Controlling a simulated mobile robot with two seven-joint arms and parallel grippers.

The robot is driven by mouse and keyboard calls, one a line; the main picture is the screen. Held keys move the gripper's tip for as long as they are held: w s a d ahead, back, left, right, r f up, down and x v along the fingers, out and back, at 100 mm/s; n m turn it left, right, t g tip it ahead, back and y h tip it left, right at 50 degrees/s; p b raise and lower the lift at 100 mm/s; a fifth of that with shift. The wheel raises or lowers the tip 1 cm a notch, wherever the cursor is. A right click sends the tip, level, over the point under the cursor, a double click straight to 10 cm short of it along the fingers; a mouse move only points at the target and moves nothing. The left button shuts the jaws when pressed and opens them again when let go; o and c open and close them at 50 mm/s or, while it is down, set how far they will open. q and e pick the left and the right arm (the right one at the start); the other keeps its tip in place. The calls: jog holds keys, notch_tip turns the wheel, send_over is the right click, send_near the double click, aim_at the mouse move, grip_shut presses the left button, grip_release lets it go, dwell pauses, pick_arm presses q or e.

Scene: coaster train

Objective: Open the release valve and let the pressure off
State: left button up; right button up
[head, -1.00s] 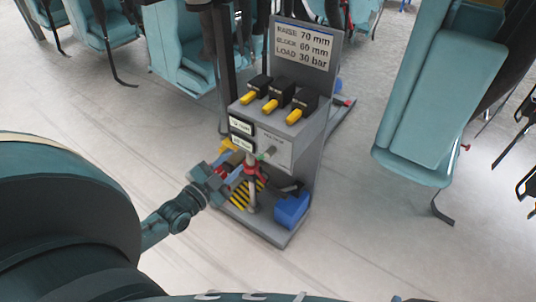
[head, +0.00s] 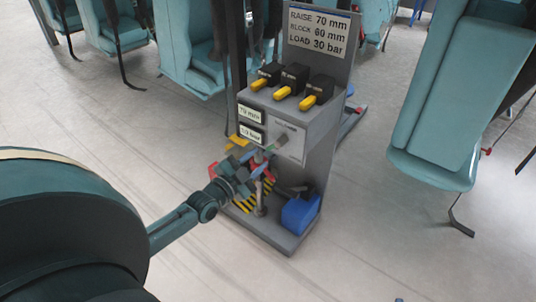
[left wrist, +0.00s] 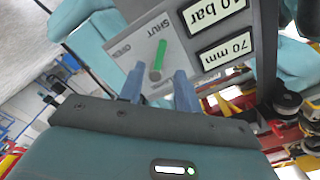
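The bar points nearer to SHUT. My left gripper (head: 256,160) is just in front of and below the valve in the head view. In the left wrist view its blue fingers (left wrist: 159,90) are apart, with the knob ahead of the gap, apparently ungripped. My right gripper is not in view.
The stand (head: 322,165) has two readouts, one of 70 mm (head: 250,114) and one in bar (head: 250,133). Several yellow-handled levers (head: 283,93) are on top. A blue block (head: 299,214) sits at its base. Teal seats (head: 445,95) stand around; floor is clear in front.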

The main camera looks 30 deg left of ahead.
aim_at(271, 148)
pick_arm(q)
jog(key=w+b, duration=0.1)
jog(key=w, duration=0.3)
jog(key=shift+w+d, duration=0.15)
jog(key=shift+w, duration=0.15)
jog(key=shift+w+d, duration=0.1)
jog(key=shift+w, duration=0.6)
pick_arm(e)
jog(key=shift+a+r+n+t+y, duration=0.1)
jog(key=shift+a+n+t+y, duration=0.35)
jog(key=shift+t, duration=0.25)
pick_arm(q)
jog(key=shift+c, duration=0.2)
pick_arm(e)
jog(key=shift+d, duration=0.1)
pick_arm(q)
grip_shut()
